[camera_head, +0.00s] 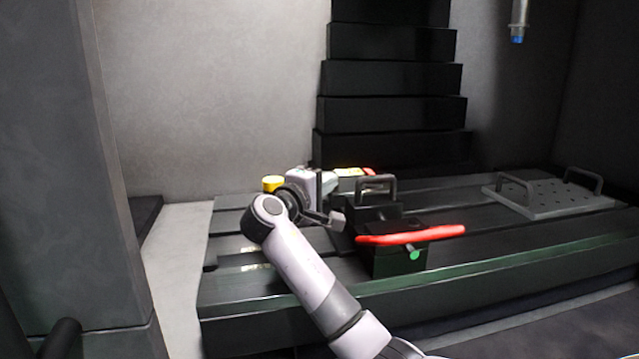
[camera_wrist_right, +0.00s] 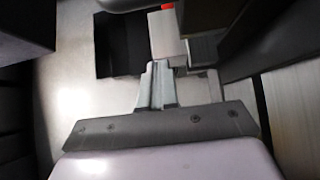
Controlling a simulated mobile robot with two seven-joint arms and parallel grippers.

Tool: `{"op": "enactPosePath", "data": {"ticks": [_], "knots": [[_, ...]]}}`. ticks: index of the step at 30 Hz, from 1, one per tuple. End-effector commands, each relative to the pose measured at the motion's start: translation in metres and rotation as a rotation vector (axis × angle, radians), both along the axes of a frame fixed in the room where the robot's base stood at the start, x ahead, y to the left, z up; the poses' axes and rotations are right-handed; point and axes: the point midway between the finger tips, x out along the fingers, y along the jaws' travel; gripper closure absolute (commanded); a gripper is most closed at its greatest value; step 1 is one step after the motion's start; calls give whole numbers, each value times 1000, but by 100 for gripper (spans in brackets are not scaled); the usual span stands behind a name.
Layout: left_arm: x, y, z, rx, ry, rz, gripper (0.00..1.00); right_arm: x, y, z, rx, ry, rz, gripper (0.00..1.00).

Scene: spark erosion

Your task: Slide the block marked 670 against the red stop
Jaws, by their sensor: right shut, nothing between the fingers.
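No marking 670 is legible in either view, so I cannot tell which block carries it. In the wrist view a pale block (camera_wrist_right: 168,36) with a red piece (camera_wrist_right: 167,6) at its far end lies just beyond my right gripper (camera_wrist_right: 156,80). The right gripper is shut and empty, its fingertips close to the pale block's near end; contact is unclear. In the head view the right gripper (camera_head: 335,218) is low over the slotted table, left of a dark handled block.
The dark slotted table (camera_head: 260,290) carries a black handled block (camera_head: 376,187) and a dark box (camera_head: 398,262) with a red bar (camera_head: 410,236) and green knob (camera_head: 414,254). A perforated plate with handles (camera_head: 540,198) lies at right. A stepped black column (camera_head: 390,112) stands behind.

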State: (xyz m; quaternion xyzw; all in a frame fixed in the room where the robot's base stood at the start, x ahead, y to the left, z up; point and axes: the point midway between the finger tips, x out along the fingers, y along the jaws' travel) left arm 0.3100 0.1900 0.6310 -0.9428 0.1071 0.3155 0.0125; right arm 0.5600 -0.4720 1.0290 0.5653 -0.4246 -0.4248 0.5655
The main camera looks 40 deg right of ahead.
Motion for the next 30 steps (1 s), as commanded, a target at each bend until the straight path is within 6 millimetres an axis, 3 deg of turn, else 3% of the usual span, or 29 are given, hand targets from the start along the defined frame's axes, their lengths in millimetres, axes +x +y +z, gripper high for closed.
{"op": "enactPosePath", "data": {"ticks": [8, 15, 30], "knots": [[0, 0, 2, 0, -1, 1, 6, -2, -3, 1, 0, 0, -1, 100], [0, 2, 9, 7, -3, 0, 6, -16, -29, 1, 0, 0, -2, 100], [-1, 4, 6, 13, -3, -2, 6, -15, -30, 0, 0, 0, -1, 100]]}}
